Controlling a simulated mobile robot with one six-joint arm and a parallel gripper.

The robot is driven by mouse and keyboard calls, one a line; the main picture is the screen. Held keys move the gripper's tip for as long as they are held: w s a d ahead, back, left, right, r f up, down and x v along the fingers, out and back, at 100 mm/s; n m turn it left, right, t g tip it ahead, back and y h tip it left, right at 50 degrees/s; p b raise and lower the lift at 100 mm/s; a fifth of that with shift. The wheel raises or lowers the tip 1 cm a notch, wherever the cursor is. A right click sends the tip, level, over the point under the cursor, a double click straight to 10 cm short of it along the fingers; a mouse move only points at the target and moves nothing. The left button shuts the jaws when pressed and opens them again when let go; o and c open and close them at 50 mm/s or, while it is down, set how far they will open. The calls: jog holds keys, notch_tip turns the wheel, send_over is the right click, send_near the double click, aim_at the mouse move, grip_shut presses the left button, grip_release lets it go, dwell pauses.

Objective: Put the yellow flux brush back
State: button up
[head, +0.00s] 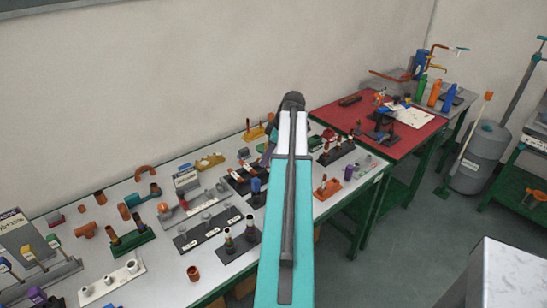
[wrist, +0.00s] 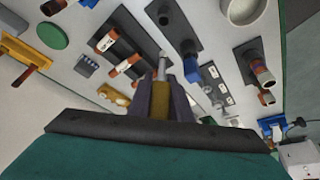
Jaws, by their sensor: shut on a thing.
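In the wrist view my gripper (wrist: 160,103) shows at the lower middle, with its two dark fingers closed on the yellow flux brush (wrist: 161,98). The brush's yellow part lies between the fingers, and a thin grey tip points away from me. The brush is over the bench. I cannot tell how far above the top it is. In the head view my own teal arm hides the gripper and the brush. I cannot make out which holder belongs to the brush.
The long grey workbench (head: 150,264) carries several dark trays and holders, including a dark holder (wrist: 252,60) with a brown-capped piece. A yellow stand (wrist: 22,52) is at the left in the wrist view. A red-topped table (head: 400,142) stands beyond.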

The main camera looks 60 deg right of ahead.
jog(key=shift+s+d+f, duration=0.2)
jog(key=shift+s+d, duration=0.75)
jog(key=shift+s, duration=0.3)
jog(key=shift+f, duration=0.15)
jog(key=shift+f+b, duration=1.2)
jog(key=shift+f, duration=0.9)
jog(key=shift+f+b, duration=1.5)
jog(key=shift+f, duration=1.25)
jog(key=o, duration=1)
jog(key=shift+c, duration=0.2)
jog(key=shift+r, duration=0.15)
jog(key=b+v, duration=0.2)
jog(key=v, duration=1.1)
jog(key=shift+r, duration=0.25)
